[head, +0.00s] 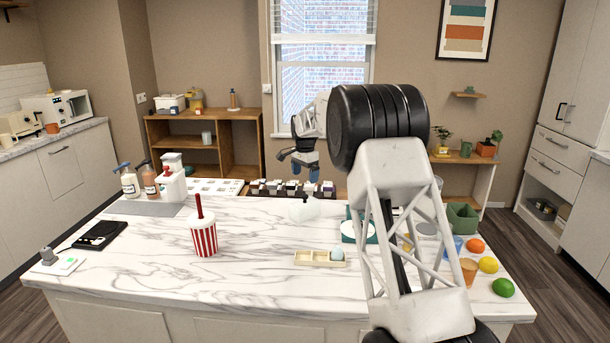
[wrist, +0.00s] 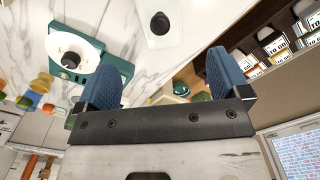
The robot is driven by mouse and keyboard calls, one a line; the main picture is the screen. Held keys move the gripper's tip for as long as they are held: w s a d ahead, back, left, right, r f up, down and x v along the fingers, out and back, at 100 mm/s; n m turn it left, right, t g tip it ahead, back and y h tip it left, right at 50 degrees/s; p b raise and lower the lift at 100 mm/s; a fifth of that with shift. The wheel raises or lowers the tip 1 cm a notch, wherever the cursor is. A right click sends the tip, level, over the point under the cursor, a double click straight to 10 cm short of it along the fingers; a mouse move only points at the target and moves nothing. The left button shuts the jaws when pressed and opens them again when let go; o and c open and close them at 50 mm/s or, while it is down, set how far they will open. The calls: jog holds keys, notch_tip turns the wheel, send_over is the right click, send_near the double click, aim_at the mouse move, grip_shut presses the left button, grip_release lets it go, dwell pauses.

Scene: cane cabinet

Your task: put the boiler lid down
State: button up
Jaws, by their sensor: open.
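My gripper (head: 305,158) hangs above the far side of the marble island. In the wrist view its two blue-padded fingers (wrist: 163,82) are wide apart, with nothing held between them. A teal unit (head: 347,231) stands on the island, partly hidden by my arm. The wrist view shows the teal unit (wrist: 122,68) with a white round top (wrist: 92,48) and a dark knob (wrist: 70,60); this looks like the boiler lid, resting on the unit. A white object (head: 318,210) with a dark round part (wrist: 160,22) stands beside it.
A compartment tray (head: 320,258), a striped cup (head: 204,238) and pump bottles (head: 150,180) stand on the island. Fruit (head: 488,264) lies at the right.

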dwell(0.4)
jog(key=s+d+r+n, duration=0.1)
jog(key=s+d+r, duration=0.5)
jog(key=s, duration=0.6)
jog(key=s+d+r+n+t, duration=0.1)
jog(key=s+d+r+n, duration=0.1)
jog(key=s+d+r, duration=0.65)
jog(key=s+d+r+n, duration=0.1)
jog(key=s+d+r, duration=0.25)
jog(key=s, duration=1.05)
jog(key=s+d+f+n, duration=0.1)
jog(key=s+d+f, duration=0.2)
jog(key=s, duration=1)
jog(key=s+d+f+n+t, duration=0.1)
jog(key=s+d+f+n, duration=0.1)
jog(key=s, duration=1.2)
jog(key=s+d+f+n, duration=0.1)
jog(key=s+d+f, duration=0.3)
jog(key=s, duration=1)
notch_tip(320, 180, down, 2)
jog(key=shift+d+f+n+t, duration=0.1)
jog(key=shift+d+n+t, duration=0.1)
jog(key=shift+n+t, duration=0.15)
